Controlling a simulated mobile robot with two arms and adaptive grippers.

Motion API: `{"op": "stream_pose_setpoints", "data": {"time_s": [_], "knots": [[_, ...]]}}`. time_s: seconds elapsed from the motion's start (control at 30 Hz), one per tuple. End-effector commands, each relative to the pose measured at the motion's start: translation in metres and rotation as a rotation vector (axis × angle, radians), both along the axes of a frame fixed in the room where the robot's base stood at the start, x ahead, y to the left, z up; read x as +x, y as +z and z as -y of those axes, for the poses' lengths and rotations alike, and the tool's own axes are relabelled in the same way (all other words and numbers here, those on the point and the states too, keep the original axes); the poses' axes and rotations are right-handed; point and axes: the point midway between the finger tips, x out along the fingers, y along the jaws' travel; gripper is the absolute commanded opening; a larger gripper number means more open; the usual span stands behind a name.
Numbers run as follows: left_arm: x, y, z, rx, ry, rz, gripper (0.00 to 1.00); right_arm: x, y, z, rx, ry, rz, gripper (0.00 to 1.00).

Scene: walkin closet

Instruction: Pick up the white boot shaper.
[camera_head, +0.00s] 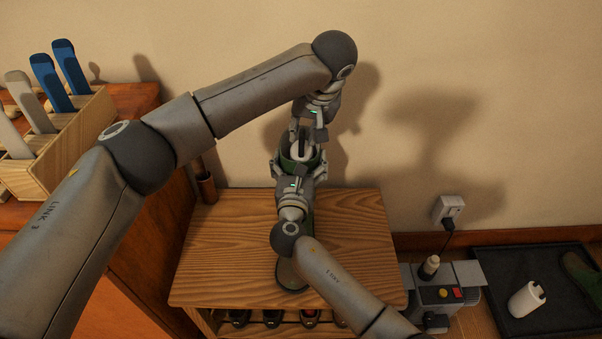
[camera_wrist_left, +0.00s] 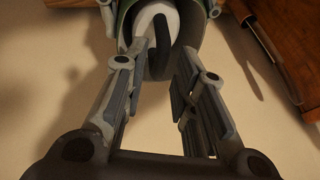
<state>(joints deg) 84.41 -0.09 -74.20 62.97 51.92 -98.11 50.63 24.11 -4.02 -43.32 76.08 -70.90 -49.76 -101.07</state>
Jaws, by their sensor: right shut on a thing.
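A green boot (camera_head: 314,165) stands on the wooden bench, mostly hidden by my grippers. A white boot shaper (camera_head: 301,153) with a dark handle sits in its top opening; the white shaper (camera_wrist_left: 157,22) and its dark handle (camera_wrist_left: 160,62) also show in the left wrist view. My left gripper (camera_head: 308,130) is just above the boot top, open, its fingers (camera_wrist_left: 158,55) apart on either side of the handle. My right gripper (camera_head: 296,168) is shut on the boot's shaft from the near side. A second white shaper-like piece (camera_head: 526,300) lies on the black tray.
The wooden bench (camera_head: 225,255) has a lower shelf with several dark items. Left is a wooden rack (camera_head: 75,140) with blue and grey upright pieces. Right are a grey machine (camera_head: 441,295), a wall plug (camera_head: 449,209), and the black tray (camera_head: 540,260) with another green boot (camera_head: 582,272).

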Motion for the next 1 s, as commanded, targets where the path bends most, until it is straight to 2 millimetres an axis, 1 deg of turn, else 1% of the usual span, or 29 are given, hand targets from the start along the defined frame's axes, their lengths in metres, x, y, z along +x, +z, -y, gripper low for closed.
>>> {"op": "stream_pose_setpoints", "data": {"time_s": [0.03,0.1,0.2,0.3,0.47,0.5,0.7,1.0], "knots": [[0.003,-0.009,-0.002,0.004,0.002,-0.001,0.26,0.000,-0.001,0.002,-0.009,-0.004,0.000,0.33],[0.006,-0.018,-0.003,0.002,0.002,-0.001,0.26,0.000,-0.001,0.002,-0.009,-0.004,0.000,0.33],[0.011,-0.028,-0.005,0.001,0.001,-0.001,0.26,0.000,-0.001,0.002,-0.009,-0.004,0.000,0.33],[0.013,-0.032,-0.005,0.000,0.000,0.000,0.26,0.000,-0.001,0.002,-0.009,-0.004,-0.001,0.33],[0.013,-0.032,-0.005,0.000,0.000,0.000,0.26,0.000,-0.001,0.002,-0.010,-0.004,-0.001,0.33],[0.013,-0.032,-0.005,0.000,0.000,0.000,0.25,0.000,-0.001,0.002,-0.010,-0.004,-0.001,0.33],[0.013,-0.032,-0.005,0.000,0.000,0.000,0.00,0.000,-0.001,0.002,-0.010,-0.004,-0.001,0.33],[0.013,-0.031,-0.005,0.001,0.000,0.001,0.00,0.000,-0.001,0.002,-0.011,-0.005,-0.001,0.33]]}}
